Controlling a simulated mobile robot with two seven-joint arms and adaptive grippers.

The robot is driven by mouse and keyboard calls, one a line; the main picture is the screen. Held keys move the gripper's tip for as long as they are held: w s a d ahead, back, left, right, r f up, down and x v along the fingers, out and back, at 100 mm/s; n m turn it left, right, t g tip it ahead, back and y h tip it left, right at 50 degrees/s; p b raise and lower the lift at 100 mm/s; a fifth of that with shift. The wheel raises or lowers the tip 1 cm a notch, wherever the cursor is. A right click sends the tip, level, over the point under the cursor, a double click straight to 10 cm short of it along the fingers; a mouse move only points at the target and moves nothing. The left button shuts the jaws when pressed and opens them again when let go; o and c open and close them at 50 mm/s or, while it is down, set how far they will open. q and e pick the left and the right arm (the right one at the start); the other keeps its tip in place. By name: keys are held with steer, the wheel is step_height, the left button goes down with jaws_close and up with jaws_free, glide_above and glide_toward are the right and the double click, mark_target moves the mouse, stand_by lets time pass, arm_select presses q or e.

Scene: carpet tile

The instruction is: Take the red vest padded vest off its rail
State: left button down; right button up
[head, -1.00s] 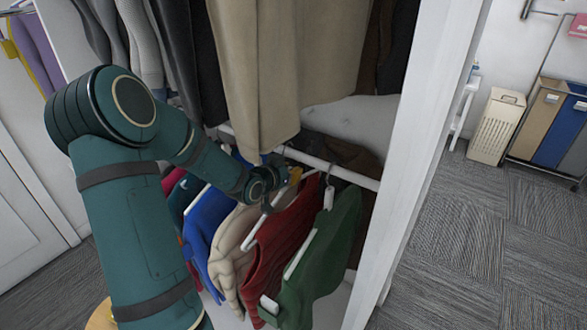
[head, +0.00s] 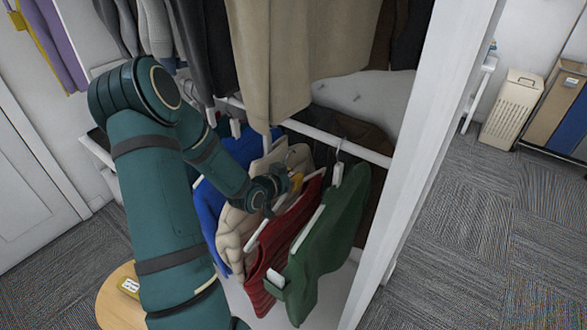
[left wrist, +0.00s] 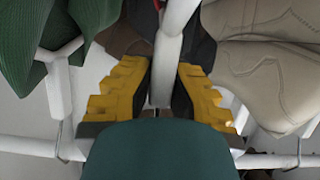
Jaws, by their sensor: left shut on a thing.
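The red padded vest (head: 283,237) hangs on a white hanger between a beige vest and a green vest. My left gripper (head: 283,188) is at the top of this hanger, below and in front of the white rail (head: 350,149). In the left wrist view its yellow fingers (left wrist: 160,88) are shut around the white hanger (left wrist: 168,45). The rail (left wrist: 28,150) crosses behind the gripper there. The gripper hides the hanger's hook, so I cannot tell whether it touches the rail. My right gripper is out of view.
The green vest (head: 328,240) hangs close on the right, the beige vest (head: 236,230) close on the left, with a blue garment (head: 207,212) beyond. Long trousers (head: 290,70) hang above. A white wardrobe panel (head: 415,170) stands right. A round wooden top (head: 118,305) is lower left.

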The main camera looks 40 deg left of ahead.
arm_select(q)
steer(key=p, duration=0.2)
glide_above(257, 231)
steer(key=w, duration=0.2)
steer(key=shift+s+a+f, duration=0.1)
steer(key=shift+s+f, duration=0.05)
steer(key=shift+f, duration=0.15)
steer(key=shift+s, duration=0.55)
steer(key=shift+s+f+p, duration=0.1)
steer(key=shift+s+p, duration=0.15)
steer(key=shift+p, duration=0.05)
